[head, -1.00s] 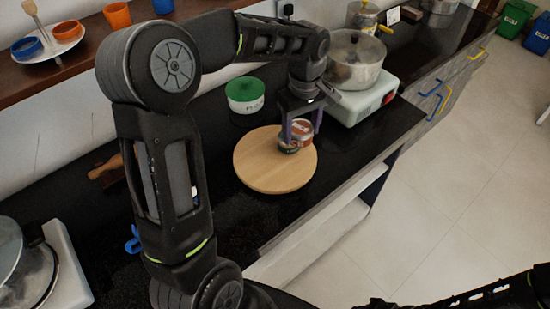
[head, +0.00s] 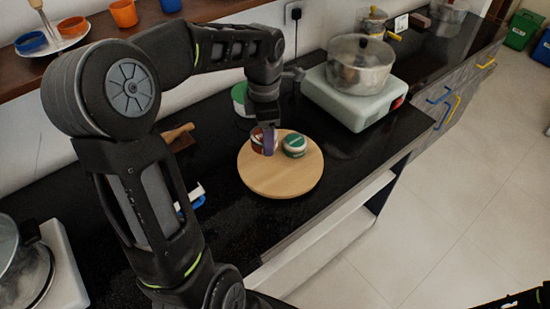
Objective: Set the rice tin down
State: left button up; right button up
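My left gripper (head: 266,142) is over the left part of a round wooden board (head: 280,182), pointing down. I cannot tell whether this tin touches the board. A small green and white tin (head: 294,145) stands on the board just to its right, clear of the gripper. The labels are too small to read, so I cannot tell which is the rice tin. My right gripper is out of view; only dark arm parts show at the lower right.
A green-lidded container (head: 241,97) stands behind my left gripper, partly hidden. A glass-lidded pot (head: 360,66) sits on a pale stove (head: 351,100) at right. A wooden-handled tool (head: 179,132) lies left of the board. The front of the board is clear.

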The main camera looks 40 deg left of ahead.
pick_arm(q)
send_over(267, 168)
notch_tip(267, 168, down, 5)
jog(key=shift+f+p, duration=0.15)
jog(key=shift+p, duration=0.15)
jog(key=shift+f, duration=0.1)
jog(key=shift+f, duration=1.75)
jog(key=shift+f, duration=0.25)
jog(key=o, duration=1.7)
jog(key=shift+c, duration=0.2)
jog(key=shift+r, duration=0.15)
notch_tip(267, 168, up, 12)
jog(key=shift+r, duration=0.1)
